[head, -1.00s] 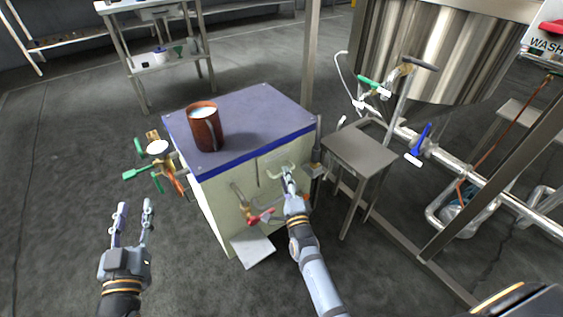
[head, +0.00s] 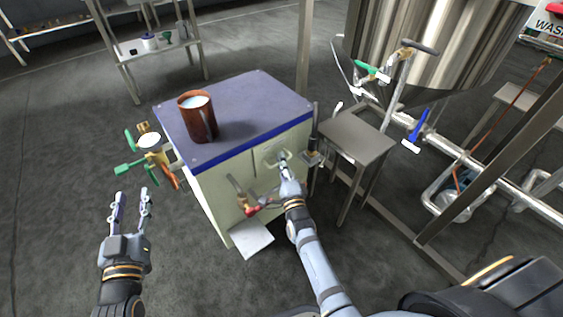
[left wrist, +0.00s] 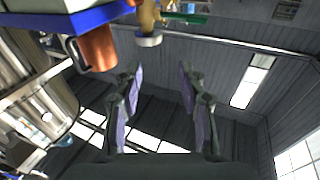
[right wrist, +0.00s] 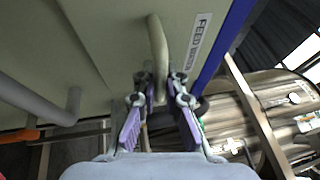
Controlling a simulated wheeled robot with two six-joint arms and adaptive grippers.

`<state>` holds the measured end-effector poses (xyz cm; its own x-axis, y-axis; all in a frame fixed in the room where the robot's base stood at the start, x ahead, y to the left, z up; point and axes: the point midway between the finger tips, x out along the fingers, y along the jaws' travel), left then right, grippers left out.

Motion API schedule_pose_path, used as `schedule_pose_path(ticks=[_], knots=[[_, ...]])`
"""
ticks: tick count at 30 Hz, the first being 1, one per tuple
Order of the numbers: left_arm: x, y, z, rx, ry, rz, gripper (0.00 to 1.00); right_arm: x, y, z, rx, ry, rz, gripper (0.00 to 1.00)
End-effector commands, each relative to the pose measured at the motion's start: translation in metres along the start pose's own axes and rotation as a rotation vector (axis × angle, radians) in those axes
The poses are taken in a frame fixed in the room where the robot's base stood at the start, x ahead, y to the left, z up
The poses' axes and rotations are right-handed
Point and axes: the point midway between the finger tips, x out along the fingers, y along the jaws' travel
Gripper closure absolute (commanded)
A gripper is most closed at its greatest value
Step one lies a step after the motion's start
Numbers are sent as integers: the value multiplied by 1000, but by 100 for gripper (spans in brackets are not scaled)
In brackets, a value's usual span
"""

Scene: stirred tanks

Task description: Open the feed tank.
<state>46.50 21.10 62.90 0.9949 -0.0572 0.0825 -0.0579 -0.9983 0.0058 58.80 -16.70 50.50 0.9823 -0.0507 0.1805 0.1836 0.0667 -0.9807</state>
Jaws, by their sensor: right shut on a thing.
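The feed tank is a pale box with a blue top (head: 250,105). A label starting with "FEED" (right wrist: 197,42) is on its front panel. A curved pale handle (right wrist: 157,45) stands out from that panel; it also shows in the head view (head: 269,158). My right gripper (head: 284,166) is at this handle, with the bar between its fingers (right wrist: 160,98), shut on it. The fingers hide part of the handle. I see no gap at the panel's edge. My left gripper (head: 131,203) is open and empty, left of the box; its spread fingers show in the left wrist view (left wrist: 160,85).
A brown mug (head: 200,124) with white contents stands on the box top. Valves with green handles (head: 127,169) jut from the left side. A red-handled tap (head: 250,210) is low on the front. A steel stand (head: 357,137) is close at right. Floor at left is clear.

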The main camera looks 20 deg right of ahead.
Motion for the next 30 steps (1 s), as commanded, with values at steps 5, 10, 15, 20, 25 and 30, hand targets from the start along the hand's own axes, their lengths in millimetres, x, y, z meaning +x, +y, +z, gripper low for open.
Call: schedule_pose_path(ticks=[5, 10, 15, 20, 25, 30], knots=[[0, 0, 0, 0, 0, 0, 60, 0, 0, 0, 0, 0, 1, 100], [-5, 0, 22, -8, -97, 1, 60, -3, -1, -1, -1, 0, 2, 100], [-21, 2, 70, -25, -294, 5, 60, -9, -2, -4, -1, 1, 3, 100], [-44, 5, 112, -39, -478, 10, 60, -16, -3, -7, -2, 1, 3, 100], [-75, 9, 152, -57, -671, 19, 60, -22, -4, -9, -2, 1, 4, 100], [-113, 14, 186, -73, -866, 31, 60, -30, -6, -12, -1, 1, 4, 100]])
